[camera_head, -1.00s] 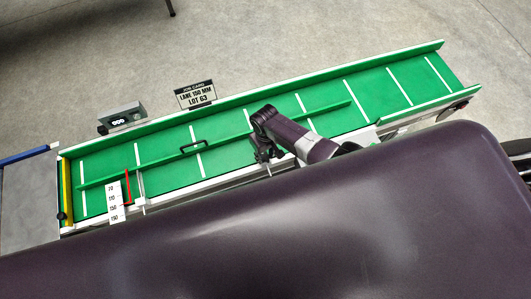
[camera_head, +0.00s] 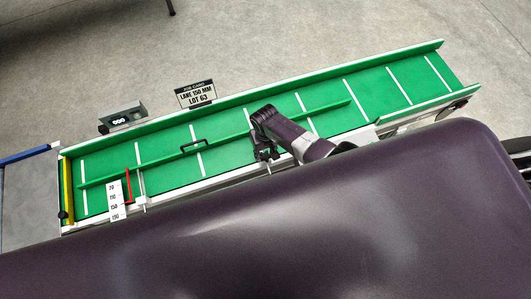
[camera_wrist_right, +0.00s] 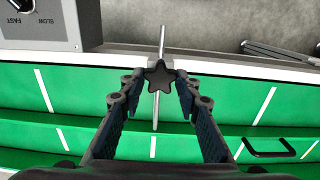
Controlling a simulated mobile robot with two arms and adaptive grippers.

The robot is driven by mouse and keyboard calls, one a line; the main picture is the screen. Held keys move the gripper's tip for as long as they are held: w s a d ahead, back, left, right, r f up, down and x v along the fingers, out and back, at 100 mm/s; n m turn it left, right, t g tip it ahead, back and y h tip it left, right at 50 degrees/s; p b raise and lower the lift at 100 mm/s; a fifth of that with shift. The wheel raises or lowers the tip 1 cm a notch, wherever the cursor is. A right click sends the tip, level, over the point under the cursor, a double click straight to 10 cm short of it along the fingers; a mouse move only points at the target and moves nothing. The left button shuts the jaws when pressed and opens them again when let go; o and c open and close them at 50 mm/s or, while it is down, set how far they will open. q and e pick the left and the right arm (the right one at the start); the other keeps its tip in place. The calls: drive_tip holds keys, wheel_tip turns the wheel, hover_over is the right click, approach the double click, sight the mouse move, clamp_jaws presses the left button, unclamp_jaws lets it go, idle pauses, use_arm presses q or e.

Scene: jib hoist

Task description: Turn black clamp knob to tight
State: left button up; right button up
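The black star-shaped clamp knob (camera_wrist_right: 159,76) sits at the white edge of the conveyor, on a thin metal rod (camera_wrist_right: 162,42). My right gripper (camera_wrist_right: 161,78) has one finger on each side of the knob; both fingertips appear to touch its lobes. In the head view my right gripper (camera_head: 266,152) is over the near side of the green conveyor (camera_head: 365,114), and the knob is hidden there. The knob's angle and tightness cannot be read. My left gripper is not in view.
A green guide rail (camera_head: 170,154) with a black handle (camera_head: 193,146) runs along the conveyor. A scale plate (camera_head: 114,200) and red pointer (camera_head: 128,187) are at the left. A grey SLOW/FAST control box (camera_wrist_right: 40,25) stands close to the knob. A lane sign (camera_head: 196,94) stands behind.

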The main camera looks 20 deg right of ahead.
sight(266, 155)
drive_tip(key=o, duration=0.4)
drive_tip(key=shift+c, duration=0.2)
wheel_tip(266, 155, up, 12)
idle(0.5)
idle(0.5)
